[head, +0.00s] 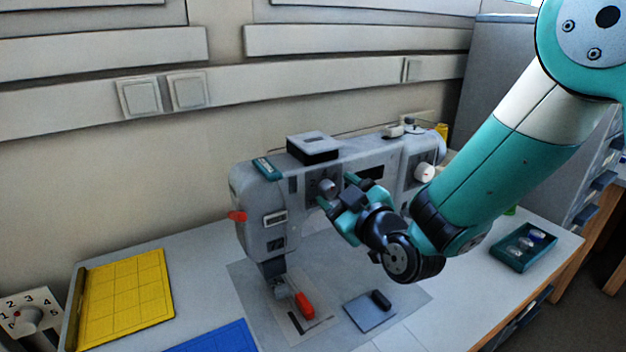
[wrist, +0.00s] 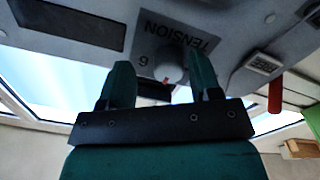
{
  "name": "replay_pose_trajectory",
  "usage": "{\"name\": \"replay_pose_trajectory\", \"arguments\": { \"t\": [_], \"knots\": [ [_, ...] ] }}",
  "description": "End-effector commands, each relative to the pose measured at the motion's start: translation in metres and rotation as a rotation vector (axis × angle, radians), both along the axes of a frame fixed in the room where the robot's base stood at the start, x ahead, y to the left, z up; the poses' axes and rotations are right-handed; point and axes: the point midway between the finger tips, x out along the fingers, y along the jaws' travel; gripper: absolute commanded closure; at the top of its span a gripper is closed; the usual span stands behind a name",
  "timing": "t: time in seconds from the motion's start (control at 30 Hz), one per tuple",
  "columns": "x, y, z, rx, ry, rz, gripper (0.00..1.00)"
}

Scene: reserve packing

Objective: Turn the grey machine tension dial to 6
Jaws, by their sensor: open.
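The grey machine (head: 252,215) stands on the bench. Its tension dial (head: 328,186), a round grey knob, is on the machine's front below the black box. In the wrist view the dial (wrist: 170,62) appears upside down beside the word TENSION, with a red mark on its lower side and an inverted digit, apparently 6, to its left. My gripper (head: 338,190) is open at the dial. In the wrist view its fingers (wrist: 160,70) stand on either side of the dial. I cannot tell whether they touch it. Most of the scale is hidden, so the setting is unclear.
A white dial (head: 425,171) is at the machine's right end. A red lever (head: 237,215) sticks out at its left. A yellow mat (head: 125,298) and numbered panel (head: 30,315) are at left. A teal tray (head: 524,248) is at right.

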Motion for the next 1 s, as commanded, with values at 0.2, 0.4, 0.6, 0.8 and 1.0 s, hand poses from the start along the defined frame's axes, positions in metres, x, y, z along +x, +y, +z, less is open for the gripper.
{"name": "replay_pose_trajectory", "arguments": {
  "t": [0.2,0.4,0.6,0.8,1.0],
  "knots": [
    [-0.002,0.010,0.000,0.000,0.000,0.013,0.42],
    [-0.003,0.014,0.000,0.001,-0.001,0.020,0.65],
    [-0.003,0.014,0.000,0.000,-0.001,0.019,0.91],
    [-0.003,0.012,0.000,0.017,0.012,0.017,0.91],
    [-0.002,0.011,-0.001,0.087,0.059,0.015,0.91]
  ]
}}
